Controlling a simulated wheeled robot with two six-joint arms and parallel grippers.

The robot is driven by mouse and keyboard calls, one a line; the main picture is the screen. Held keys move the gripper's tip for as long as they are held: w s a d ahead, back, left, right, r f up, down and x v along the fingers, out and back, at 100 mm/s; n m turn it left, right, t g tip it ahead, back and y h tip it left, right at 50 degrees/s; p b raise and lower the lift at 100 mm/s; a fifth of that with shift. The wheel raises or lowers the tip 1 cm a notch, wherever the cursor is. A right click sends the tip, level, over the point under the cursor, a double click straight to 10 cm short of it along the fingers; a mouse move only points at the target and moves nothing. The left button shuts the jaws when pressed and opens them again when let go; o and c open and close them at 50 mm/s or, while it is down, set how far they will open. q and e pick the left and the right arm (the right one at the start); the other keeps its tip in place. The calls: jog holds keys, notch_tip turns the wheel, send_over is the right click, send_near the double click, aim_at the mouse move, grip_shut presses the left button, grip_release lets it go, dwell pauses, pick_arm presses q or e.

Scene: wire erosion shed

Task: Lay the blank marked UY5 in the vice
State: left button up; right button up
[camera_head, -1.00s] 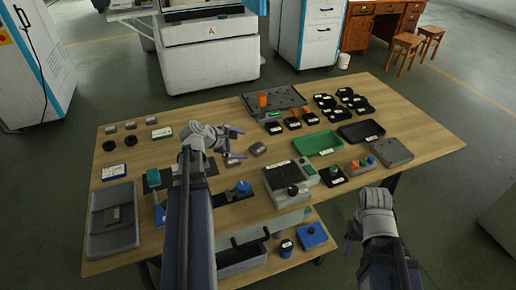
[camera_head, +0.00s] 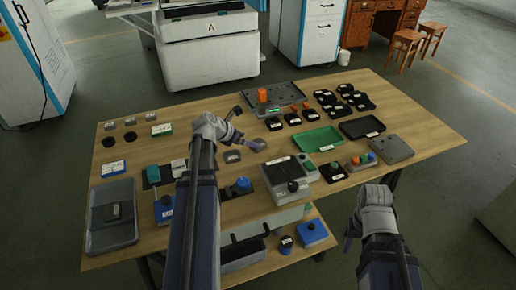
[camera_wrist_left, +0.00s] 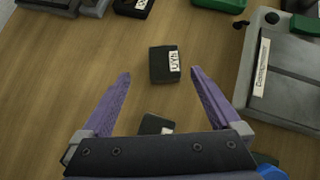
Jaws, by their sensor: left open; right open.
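Two small grey blanks lie on the wooden table near my left gripper (camera_head: 246,138). One blank (camera_head: 232,156) is in the open below the gripper in the head view. The left wrist view shows a dark blank (camera_wrist_left: 163,66) with a white label, just beyond and between the open, empty purple fingers. Its label is rotated and I cannot read it surely. Another dark blank (camera_wrist_left: 154,124) is partly hidden by the gripper body. My right gripper (camera_head: 352,232) is open, off the table's front edge. A blue-knobbed fixture (camera_head: 240,187) may be the vice; I cannot tell.
A grey station with a dark top (camera_head: 285,172) stands right of the left gripper. Green (camera_head: 318,142) and black (camera_head: 361,128) trays lie farther right. A grey tray (camera_head: 97,238) is at the left. Several black labelled pieces lie at the back right.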

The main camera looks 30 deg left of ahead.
pick_arm(q)
jog(key=shift+d+b+x, duration=0.1)
jog(key=shift+b+x, duration=0.7)
jog(key=shift+x, duration=0.4)
jog(key=shift+d+b+x, duration=0.15)
jog(key=shift+b+x, duration=0.65)
jog(key=shift+x, duration=0.4)
jog(key=shift+w+d+f, duration=0.1)
jog(key=shift+w+f, duration=0.1)
jog(key=shift+f, duration=0.05)
jog(key=shift+s+r, duration=0.1)
grip_shut()
